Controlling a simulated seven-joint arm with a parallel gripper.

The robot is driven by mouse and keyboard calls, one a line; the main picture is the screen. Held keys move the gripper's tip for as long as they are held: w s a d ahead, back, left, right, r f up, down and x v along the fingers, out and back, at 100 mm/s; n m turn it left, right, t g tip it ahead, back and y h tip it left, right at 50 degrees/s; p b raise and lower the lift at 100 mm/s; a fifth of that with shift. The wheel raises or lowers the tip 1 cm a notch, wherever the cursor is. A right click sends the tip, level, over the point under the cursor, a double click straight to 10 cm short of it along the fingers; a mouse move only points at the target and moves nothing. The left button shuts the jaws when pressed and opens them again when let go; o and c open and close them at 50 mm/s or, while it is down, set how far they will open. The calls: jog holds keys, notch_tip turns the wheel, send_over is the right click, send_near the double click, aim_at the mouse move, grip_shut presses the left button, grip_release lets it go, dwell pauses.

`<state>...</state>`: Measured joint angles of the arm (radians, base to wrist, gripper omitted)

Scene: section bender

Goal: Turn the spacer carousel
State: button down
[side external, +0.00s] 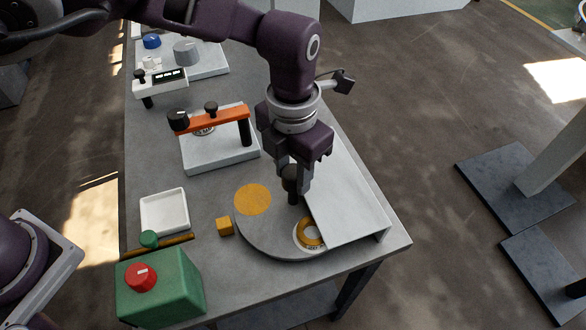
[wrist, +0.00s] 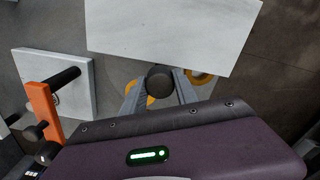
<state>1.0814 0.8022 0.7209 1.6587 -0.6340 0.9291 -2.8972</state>
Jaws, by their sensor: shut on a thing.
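The spacer carousel is a round grey disc (side external: 265,228) on the table, partly under a pale cover plate (side external: 345,205). A flat orange disc (side external: 252,199) lies on its left part, and an orange ring (side external: 310,233) sits in a white round seat near its front right. A dark upright knob (side external: 292,190) stands on the carousel. My gripper (side external: 294,184) points down, its fingers shut around the knob's top. In the wrist view the knob's round dark top (wrist: 160,80) lies between the two grey fingers, with orange pieces partly showing on either side.
A green box with a red knob (side external: 160,285) stands at the front left. Behind is a fixture with an orange bar (side external: 215,121). The cover plate is close on the right.

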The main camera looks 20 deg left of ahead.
jog(key=shift+w+n, duration=0.1)
jog(key=shift+n, duration=0.2)
dwell(0.4)
jog(key=c, duration=0.9)
grip_release()
jog(key=shift+c, duration=0.2)
notch_tip(320, 180, up, 7)
jog(key=shift+r, duration=0.1)
